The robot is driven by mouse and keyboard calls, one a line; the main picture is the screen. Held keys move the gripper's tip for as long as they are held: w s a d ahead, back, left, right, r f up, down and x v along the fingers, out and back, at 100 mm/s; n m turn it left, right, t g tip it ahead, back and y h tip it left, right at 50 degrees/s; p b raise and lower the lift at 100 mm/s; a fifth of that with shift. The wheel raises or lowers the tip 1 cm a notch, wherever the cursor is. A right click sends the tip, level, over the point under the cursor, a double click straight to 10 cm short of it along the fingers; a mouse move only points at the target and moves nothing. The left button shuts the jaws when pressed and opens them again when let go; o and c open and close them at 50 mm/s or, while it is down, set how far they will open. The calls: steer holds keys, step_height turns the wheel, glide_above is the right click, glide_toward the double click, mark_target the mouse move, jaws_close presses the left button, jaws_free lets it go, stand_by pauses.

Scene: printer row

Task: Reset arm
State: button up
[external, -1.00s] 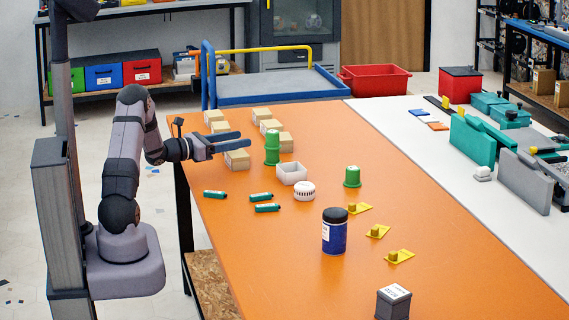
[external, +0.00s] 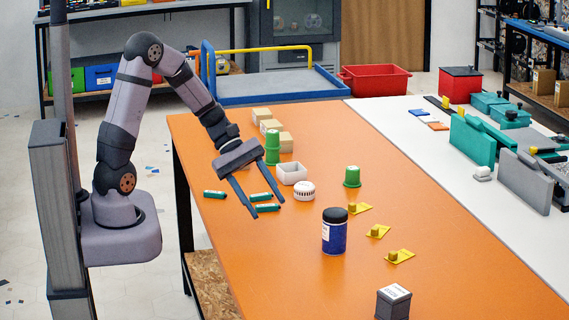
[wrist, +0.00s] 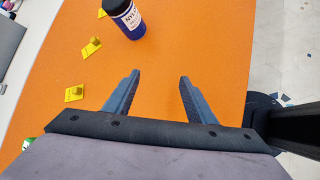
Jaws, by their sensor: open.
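My gripper (external: 268,209) is open and points down over the orange table (external: 300,270) in the external view. In the wrist view my gripper (wrist: 160,76) has two spread blue-grey fingers with only bare orange table between them. In the external view the fingers overlap the small teal cylinders (external: 262,196); I cannot tell the height above them, but nothing is held. Another teal cylinder (external: 214,194) lies to the left. My arm and gripper hide part of the table's far left corner.
Near my gripper are a white open box (external: 292,173), a white round part (external: 304,191) and green stacked cups (external: 272,147). A dark blue jar (external: 334,234), yellow pieces (external: 378,232), a green cup (external: 352,177) and a dark box (external: 393,303) stand further right. The front left table is clear.

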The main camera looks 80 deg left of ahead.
steer(key=s+d+r+m+g+y+p, duration=0.2)
steer(key=s+m+y+p, duration=0.1)
steer(key=s+m, duration=0.4)
steer(key=s+d+r+m+g+y+p, duration=0.2)
steer(key=s+m, duration=0.5)
steer(key=m, duration=0.4)
steer(key=shift+s+r+g+y+p, duration=0.25)
steer(key=shift+r+g+y+p, duration=0.25)
steer(key=shift+y+p, duration=0.7)
steer(key=shift+f, duration=0.1)
